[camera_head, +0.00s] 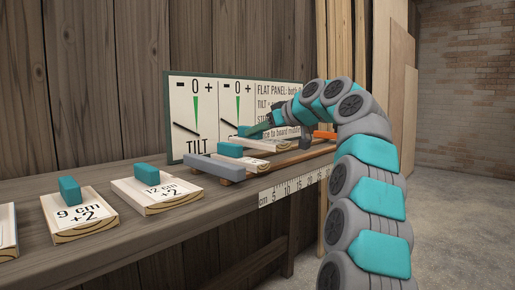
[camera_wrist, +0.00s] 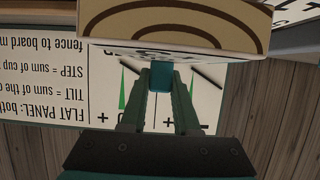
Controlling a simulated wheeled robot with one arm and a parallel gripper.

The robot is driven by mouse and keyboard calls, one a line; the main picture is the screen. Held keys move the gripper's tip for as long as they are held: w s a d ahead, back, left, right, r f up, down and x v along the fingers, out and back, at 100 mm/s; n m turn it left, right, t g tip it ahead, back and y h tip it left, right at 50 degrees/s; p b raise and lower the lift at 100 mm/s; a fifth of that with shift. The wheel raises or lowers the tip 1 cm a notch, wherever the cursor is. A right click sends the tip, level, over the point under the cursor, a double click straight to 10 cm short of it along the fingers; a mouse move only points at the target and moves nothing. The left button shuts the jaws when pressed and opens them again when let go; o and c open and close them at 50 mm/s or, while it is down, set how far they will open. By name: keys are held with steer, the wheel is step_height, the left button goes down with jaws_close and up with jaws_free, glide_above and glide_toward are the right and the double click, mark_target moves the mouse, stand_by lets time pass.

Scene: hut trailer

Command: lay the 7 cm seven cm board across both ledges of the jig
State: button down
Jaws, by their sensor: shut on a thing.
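My gripper (camera_wrist: 160,85) is shut on the teal block handle (camera_wrist: 161,77) of a pale board (camera_wrist: 180,25); the board's wood-ringed end shows in the wrist view. In the head view this board (camera_head: 273,145) is over the far part of the jig, beside my gripper (camera_head: 250,130). Its label is not readable, so I cannot confirm it is the 7 cm board. I cannot tell whether it touches the ledges. The jig has brown rails (camera_head: 300,156) and a grey bar (camera_head: 214,167) at its near end. Another board (camera_head: 245,162) with a teal handle (camera_head: 230,150) lies on the jig behind that bar.
Boards marked 9 cm +2 (camera_head: 80,221) and 12 cm +2 (camera_head: 155,197) lie on the wooden bench (camera_head: 150,245), with another cut off at the left edge. A dial panel (camera_head: 190,90) stands behind the jig. A ruler strip (camera_head: 285,188) is on the bench's front edge.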

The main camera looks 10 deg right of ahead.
mark_target(264, 140)
steer(key=shift+s+f+b, duration=0.1)
steer(key=shift+f+b, duration=0.25)
steer(key=shift+f, duration=1.45)
steer(key=shift+f+b, duration=0.2)
steer(key=shift+b, duration=0.2)
steer(key=c, duration=0.6)
jaws_free()
steer(key=shift+c, duration=0.2)
steer(key=shift+r, duration=0.15)
steer(key=shift+d+r, duration=0.1)
steer(key=v, duration=1.1)
steer(key=shift+s+d, duration=0.15)
steer(key=shift+s, duration=0.15)
steer(key=shift+r, duration=0.15)
